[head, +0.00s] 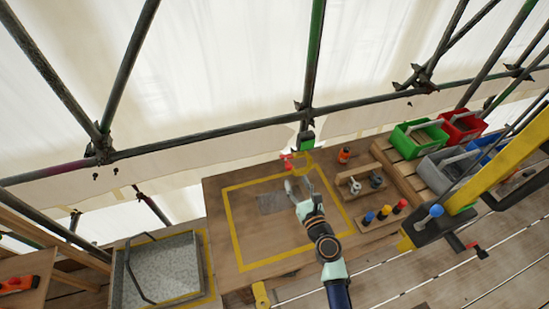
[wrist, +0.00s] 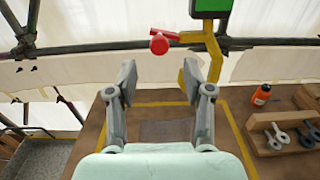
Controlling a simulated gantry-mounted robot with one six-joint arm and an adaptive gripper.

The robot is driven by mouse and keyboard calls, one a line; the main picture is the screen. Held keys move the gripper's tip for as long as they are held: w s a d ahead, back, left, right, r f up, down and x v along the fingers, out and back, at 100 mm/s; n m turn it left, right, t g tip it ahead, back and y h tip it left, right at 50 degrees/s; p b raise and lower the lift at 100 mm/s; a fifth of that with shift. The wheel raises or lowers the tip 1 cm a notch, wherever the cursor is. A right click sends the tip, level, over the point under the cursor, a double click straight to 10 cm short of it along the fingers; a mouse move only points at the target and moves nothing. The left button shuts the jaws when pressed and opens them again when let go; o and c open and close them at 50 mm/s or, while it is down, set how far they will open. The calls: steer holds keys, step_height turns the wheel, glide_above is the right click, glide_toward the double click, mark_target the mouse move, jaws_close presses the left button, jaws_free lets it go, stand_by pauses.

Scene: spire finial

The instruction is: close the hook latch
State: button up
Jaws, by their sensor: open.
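A yellow bracket (head: 304,163) stands at the far side of the work board, with a green box (head: 306,141) at its top; in the wrist view the bracket (wrist: 212,50) is ahead and right of centre. A red lever (wrist: 190,37) with a round red knob (wrist: 160,43) sticks out leftward from it, roughly level. This looks like the latch; whether its hook is engaged I cannot tell. My gripper (wrist: 158,78) is open and empty, its fingers spread, below and short of the knob in the wrist view. In the head view my gripper (head: 299,184) is over the board, near the bracket.
A grey square patch (head: 272,203) lies inside the board's yellow outline. An orange bottle (head: 344,155), a wooden rack of metal eye pieces (head: 376,181) and coloured-top pegs (head: 384,211) stand right. Scaffold tubes cross behind. A grey tray (head: 160,268) is at left.

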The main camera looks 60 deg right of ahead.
mark_target(290, 168)
steer(key=b+x, duration=0.1)
steer(key=x, duration=0.6)
steer(key=shift+w+d+r+b, duration=0.15)
steer(key=shift+w+d+b, duration=0.15)
steer(key=shift+b, duration=0.1)
steer(key=shift+a, duration=0.1)
jaws_close()
